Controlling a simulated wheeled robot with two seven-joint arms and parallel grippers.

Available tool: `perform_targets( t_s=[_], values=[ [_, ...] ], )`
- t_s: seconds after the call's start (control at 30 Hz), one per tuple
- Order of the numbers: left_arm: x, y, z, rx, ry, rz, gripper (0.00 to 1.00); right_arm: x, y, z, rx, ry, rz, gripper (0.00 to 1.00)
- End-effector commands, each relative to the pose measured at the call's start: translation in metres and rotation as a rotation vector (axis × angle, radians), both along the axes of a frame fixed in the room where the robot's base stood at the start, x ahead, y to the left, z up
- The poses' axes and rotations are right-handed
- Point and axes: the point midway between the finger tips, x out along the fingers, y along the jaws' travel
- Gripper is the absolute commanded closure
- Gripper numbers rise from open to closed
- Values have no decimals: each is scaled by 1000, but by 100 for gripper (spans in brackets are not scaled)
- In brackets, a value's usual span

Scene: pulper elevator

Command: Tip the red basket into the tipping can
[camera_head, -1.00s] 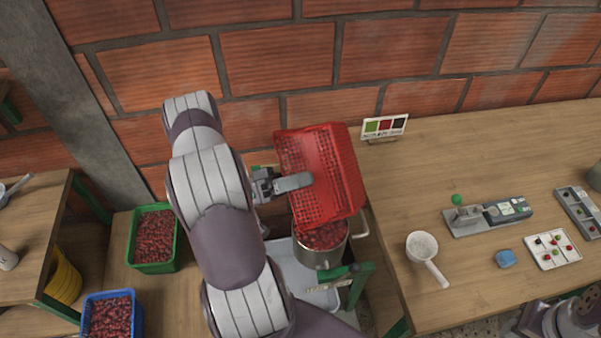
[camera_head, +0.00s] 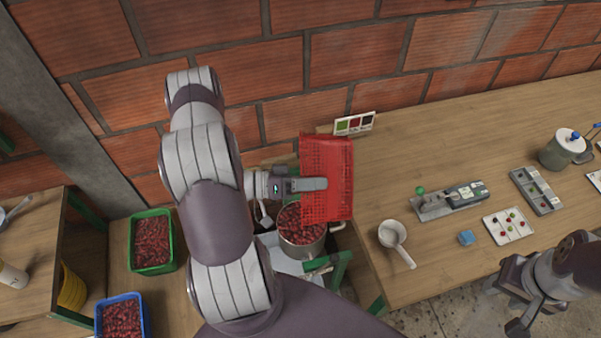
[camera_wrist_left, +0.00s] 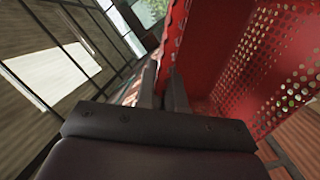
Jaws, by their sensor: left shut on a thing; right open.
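The red basket (camera_head: 326,165) is held tilted on its side by my left gripper (camera_head: 308,184), which is shut on its wall. In the left wrist view the basket (camera_wrist_left: 262,60) fills the right side, its perforated walls beside the fingers (camera_wrist_left: 165,92). The inside that shows there looks empty. The steel tipping can (camera_head: 303,248) is below and left of the basket, full of red cherries up near its rim. The basket overlaps the can's right side in the head view. My right gripper (camera_head: 515,300) is open and empty at the lower right, beyond the table's front edge.
A green basket (camera_head: 152,240) and a blue basket (camera_head: 122,318) of cherries stand at the left. The right table (camera_head: 450,150) holds a white scoop (camera_head: 393,238), a meter (camera_head: 450,200), a sample tray (camera_head: 508,225) and a lidded pot (camera_head: 562,150). A colour card (camera_head: 354,124) stands near the wall.

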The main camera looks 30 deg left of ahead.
Motion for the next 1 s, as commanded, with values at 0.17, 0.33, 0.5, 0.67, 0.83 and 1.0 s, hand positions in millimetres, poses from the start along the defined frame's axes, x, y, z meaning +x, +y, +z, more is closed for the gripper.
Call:
perform_targets(
  t_s=[0.17, 0.33, 0.5, 0.67, 0.83, 1.0],
  values=[
    [13, -21, 11, 122, 79, -4, 100, 0, 0, 32, 0, 0, 0, 57],
    [26, -41, 12, 242, 160, -6, 100, 0, 0, 53, 0, 0, 0, 57],
    [39, -61, 11, 392, 255, -7, 100, 0, 0, 73, 0, 0, 0, 57],
    [51, -79, 9, 532, 346, -6, 100, 0, 0, 85, 0, 0, 0, 57],
    [61, -95, -3, 695, 455, -6, 100, 0, 0, 96, 0, 0, 0, 57],
    [71, -109, -20, 868, 568, -6, 100, 0, 0, 106, 0, 0, 0, 57]
  ],
)
